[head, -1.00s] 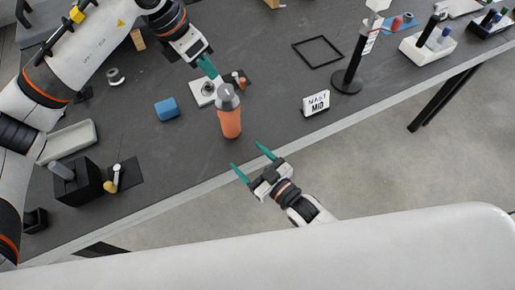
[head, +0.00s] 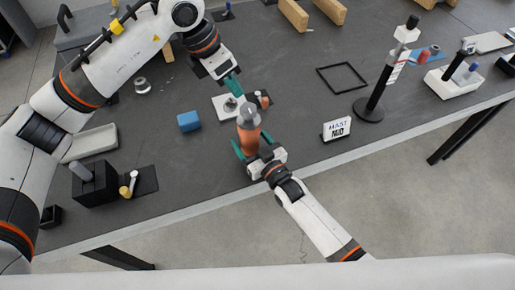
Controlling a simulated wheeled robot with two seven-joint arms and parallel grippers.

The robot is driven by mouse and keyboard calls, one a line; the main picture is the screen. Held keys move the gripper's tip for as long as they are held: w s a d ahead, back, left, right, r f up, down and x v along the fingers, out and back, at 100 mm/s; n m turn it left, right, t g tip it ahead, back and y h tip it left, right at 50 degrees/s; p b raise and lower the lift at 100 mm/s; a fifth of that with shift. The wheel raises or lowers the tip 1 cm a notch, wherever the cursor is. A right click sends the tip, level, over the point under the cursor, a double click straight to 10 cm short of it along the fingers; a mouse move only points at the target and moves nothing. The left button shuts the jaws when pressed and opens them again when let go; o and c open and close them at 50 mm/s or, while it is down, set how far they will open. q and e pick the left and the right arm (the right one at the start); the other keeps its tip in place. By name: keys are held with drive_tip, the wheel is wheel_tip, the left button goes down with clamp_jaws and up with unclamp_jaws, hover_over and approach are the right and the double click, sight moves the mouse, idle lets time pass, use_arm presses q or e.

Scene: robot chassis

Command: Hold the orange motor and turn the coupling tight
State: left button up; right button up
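The orange motor (head: 250,142) stands upright near the table's front edge. A grey coupling (head: 248,116) sits on its top. My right gripper (head: 252,146) comes from the front edge. Its teal fingers are apart, one on each side of the motor's body, and a gap seems to remain, so I see no firm grip. My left gripper (head: 234,86) is behind the coupling and above the table, apart from it. Its teal fingers overlap in this view, so their opening is hidden. A white plate with a round metal part (head: 228,104) lies behind the motor.
A blue block (head: 189,122) lies left of the motor. A black box (head: 95,184) and a grey tray (head: 90,143) are further left. A black square frame (head: 342,78) lies behind.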

drive_tip(key=shift+w+a, duration=0.15)
drive_tip(key=c, duration=1.5)
drive_tip(key=shift+c, duration=0.2)
